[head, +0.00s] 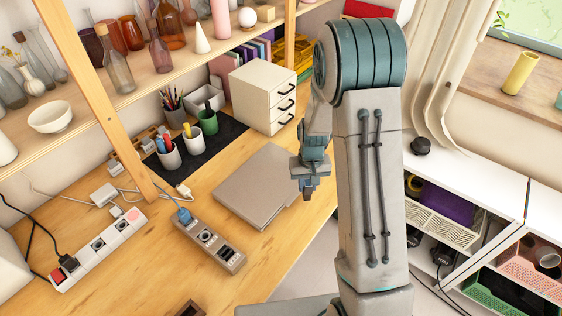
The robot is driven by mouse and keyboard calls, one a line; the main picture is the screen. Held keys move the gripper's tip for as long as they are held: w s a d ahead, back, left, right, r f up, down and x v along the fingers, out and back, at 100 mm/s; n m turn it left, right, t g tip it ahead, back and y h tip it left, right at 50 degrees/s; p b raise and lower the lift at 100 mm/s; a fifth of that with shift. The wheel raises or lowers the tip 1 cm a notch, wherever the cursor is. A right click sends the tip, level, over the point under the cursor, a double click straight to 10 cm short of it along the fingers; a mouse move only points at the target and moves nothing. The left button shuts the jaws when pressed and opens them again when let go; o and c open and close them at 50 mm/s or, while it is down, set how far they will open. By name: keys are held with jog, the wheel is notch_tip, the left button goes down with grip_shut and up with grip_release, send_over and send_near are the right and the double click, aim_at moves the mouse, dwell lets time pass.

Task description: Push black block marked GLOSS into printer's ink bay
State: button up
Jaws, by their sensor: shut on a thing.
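My gripper (308,190) hangs above the right edge of the wooden desk, beside a flat grey slab. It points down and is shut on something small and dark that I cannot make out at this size. I cannot identify the black block marked GLOSS, and no lettering can be read. I do not see a printer or an ink bay that I can name with certainty. My forearm covers a tall strip right of the gripper and hides what lies behind it.
The flat grey slab (258,188) lies on the desk (165,262). Two power strips, a grey one (208,243) and a white one (98,248), trail cables at left. A white drawer unit (262,95) stands behind. White shelving (480,185) with baskets is at right.

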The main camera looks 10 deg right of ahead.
jog(key=r+p, duration=0.4)
jog(key=r, duration=0.1)
jog(key=a+r+p, duration=0.1)
jog(key=r+p, duration=0.1)
jog(key=shift+w+r+p, duration=0.2)
jog(key=shift+r+p, duration=0.05)
jog(key=shift+p, duration=0.05)
